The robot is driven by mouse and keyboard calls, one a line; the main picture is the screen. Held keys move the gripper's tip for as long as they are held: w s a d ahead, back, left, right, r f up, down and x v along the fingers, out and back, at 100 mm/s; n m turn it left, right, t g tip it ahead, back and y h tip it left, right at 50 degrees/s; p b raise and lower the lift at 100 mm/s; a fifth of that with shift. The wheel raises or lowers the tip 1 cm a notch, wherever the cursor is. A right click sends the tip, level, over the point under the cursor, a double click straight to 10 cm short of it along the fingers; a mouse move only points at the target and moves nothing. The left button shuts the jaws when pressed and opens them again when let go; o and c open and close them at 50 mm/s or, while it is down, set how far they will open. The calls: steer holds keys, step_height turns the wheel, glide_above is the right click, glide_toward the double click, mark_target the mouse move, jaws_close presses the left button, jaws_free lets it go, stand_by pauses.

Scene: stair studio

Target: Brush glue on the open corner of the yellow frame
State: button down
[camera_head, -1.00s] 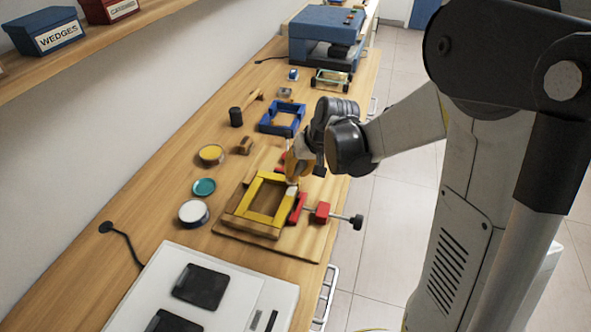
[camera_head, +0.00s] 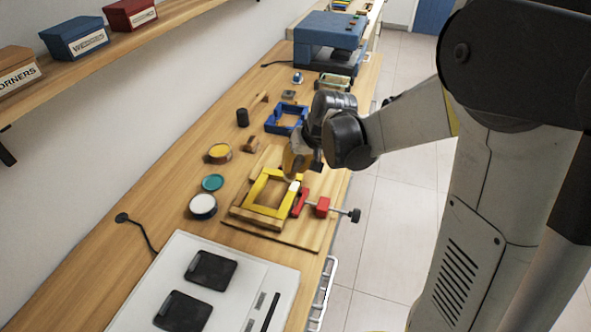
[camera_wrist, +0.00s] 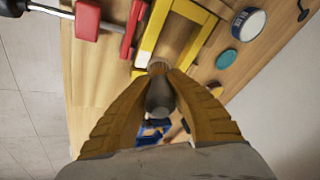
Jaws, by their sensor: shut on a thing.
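The yellow frame (camera_head: 265,210) lies on a wooden board (camera_head: 290,240) on the bench; it also shows in the wrist view (camera_wrist: 150,36). My gripper (camera_head: 297,165) is above its right-hand corner in the head view. In the wrist view my gripper's tan fingers (camera_wrist: 160,72) are closed around a grey handle (camera_wrist: 158,98), apparently the brush. An open tin with white contents (camera_head: 203,205) stands left of the frame.
A red clamp (camera_head: 322,207) with a screw handle sits right of the frame, close to the corner. A teal lid (camera_head: 212,183) and a yellow-topped tin (camera_head: 219,152) stand left. A white device (camera_head: 205,285) fills the near bench.

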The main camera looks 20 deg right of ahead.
steer(key=shift+r+p, duration=0.9)
steer(key=shift+r, duration=0.6)
